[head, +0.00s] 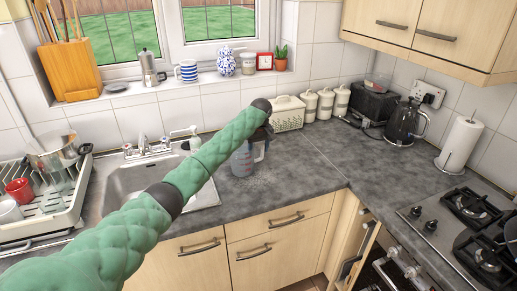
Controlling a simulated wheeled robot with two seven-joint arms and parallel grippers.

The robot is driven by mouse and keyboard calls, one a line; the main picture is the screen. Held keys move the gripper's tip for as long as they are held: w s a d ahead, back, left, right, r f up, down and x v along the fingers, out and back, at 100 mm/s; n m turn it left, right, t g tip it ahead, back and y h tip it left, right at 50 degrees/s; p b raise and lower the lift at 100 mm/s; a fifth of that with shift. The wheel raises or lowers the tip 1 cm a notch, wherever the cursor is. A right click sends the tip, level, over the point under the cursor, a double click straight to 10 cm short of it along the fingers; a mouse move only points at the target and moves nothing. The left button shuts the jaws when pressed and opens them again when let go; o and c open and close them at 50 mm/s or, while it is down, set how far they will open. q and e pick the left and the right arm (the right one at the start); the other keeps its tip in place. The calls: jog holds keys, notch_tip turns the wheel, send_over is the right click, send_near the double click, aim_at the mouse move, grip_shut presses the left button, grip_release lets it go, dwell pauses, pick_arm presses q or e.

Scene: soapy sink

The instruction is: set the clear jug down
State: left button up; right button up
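The clear jug (243,160), with faint markings on its side, shows upright at the worktop right of the sink. My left arm crosses in front of its upper left part. My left gripper (264,133) is a dark shape hanging from the end of that arm, at the jug's upper right side by the handle. Its fingers are too small and dark to tell whether they are closed on the jug. I cannot tell whether the jug's base touches the worktop. My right gripper is not in view.
The sink (130,183) is left of the jug. A dish rack (62,213) with a red mug (20,190) stands far left. A cream basket (289,113) and white canisters (326,105) stand behind. The grey worktop (310,165) is clear to the right, towards the hob (435,222).

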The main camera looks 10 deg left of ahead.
pick_arm(q)
jog(key=o, duration=0.3)
jog(key=shift+o, duration=0.3)
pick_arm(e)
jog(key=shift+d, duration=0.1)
pick_arm(q)
jog(key=shift+r, duration=0.1)
jog(key=shift+r, duration=0.2)
notch_tip(320, 180, up, 12)
jog(key=s+b, duration=0.1)
jog(key=b, duration=0.3)
jog(key=shift+d+f, duration=0.25)
jog(key=shift+d, duration=0.2)
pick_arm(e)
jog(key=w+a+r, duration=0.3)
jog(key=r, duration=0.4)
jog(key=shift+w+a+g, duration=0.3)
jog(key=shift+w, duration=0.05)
pick_arm(q)
jog(key=shift+s+f, duration=0.1)
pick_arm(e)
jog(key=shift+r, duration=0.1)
